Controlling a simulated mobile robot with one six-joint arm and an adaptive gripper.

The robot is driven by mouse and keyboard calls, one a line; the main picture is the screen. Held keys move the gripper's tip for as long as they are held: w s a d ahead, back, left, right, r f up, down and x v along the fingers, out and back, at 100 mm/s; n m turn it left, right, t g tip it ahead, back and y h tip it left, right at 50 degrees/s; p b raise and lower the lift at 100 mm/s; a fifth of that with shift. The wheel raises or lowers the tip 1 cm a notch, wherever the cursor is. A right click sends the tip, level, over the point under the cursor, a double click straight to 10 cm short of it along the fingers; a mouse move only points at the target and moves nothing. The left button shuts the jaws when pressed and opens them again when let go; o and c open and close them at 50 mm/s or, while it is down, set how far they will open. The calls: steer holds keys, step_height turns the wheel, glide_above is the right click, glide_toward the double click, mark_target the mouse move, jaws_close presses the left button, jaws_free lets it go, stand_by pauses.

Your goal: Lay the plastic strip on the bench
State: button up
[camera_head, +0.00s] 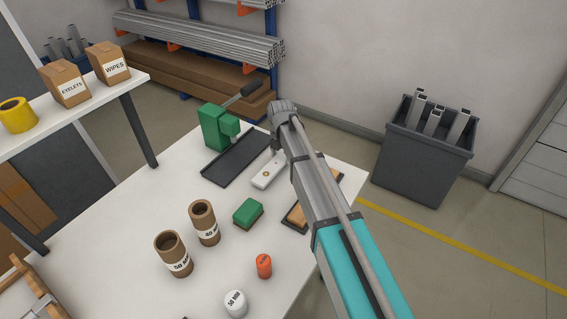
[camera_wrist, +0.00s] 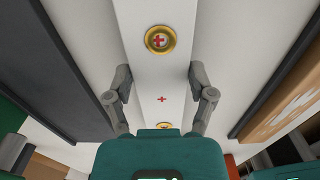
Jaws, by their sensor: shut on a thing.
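The plastic strip (camera_head: 268,171) is white, with a brass-coloured eyelet showing in the head view. In the wrist view the strip (camera_wrist: 160,75) runs up the middle, with two gold eyelets and a small red cross between them. My gripper (camera_wrist: 160,88) is shut on the strip, one finger at each long edge. In the head view my arm hides the fingers and part of the strip. The strip is over the white bench (camera_head: 110,225), right of the black base of the green press (camera_head: 214,130). I cannot tell whether it touches the bench.
A green block (camera_head: 248,211), two cardboard tubes (camera_head: 173,256), an orange cylinder (camera_head: 264,266) and a white cap (camera_head: 236,302) stand nearer on the bench. A brown-topped tray (camera_head: 298,215) lies partly behind my arm. A grey bin (camera_head: 420,165) stands beyond the bench.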

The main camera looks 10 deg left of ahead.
mark_target(282, 157)
steer(key=shift+f, duration=0.55)
steer(key=shift+f+b, duration=0.15)
steer(key=shift+b, duration=0.25)
steer(key=o, duration=1.2)
steer(key=shift+r, duration=0.2)
step_height(282, 157, up, 12)
steer(key=p, duration=1.2)
steer(key=shift+d, duration=0.1)
